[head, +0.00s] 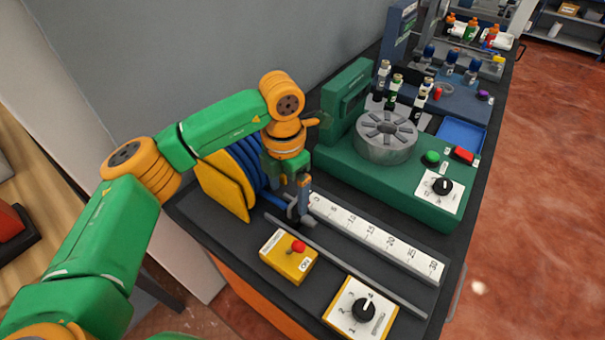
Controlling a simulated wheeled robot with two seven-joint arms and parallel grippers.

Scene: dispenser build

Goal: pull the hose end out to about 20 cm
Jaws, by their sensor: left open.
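A blue coiled hose on a reel (242,162) with a yellow side plate (221,188) stands at the left of the dark bench. A white ruler (375,239), with marks up to 30, runs from beside the reel toward the lower right. My left gripper (298,212) is open and points down at the reel's right side, near the ruler's low-number end. My right gripper is not in view.
A grey rail (345,265) runs parallel to the ruler. In front are a yellow box with a red switch (289,258) and a white dial panel (361,309). A green machine with a grey turntable (385,137) stands behind the ruler. The wall is close on the left.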

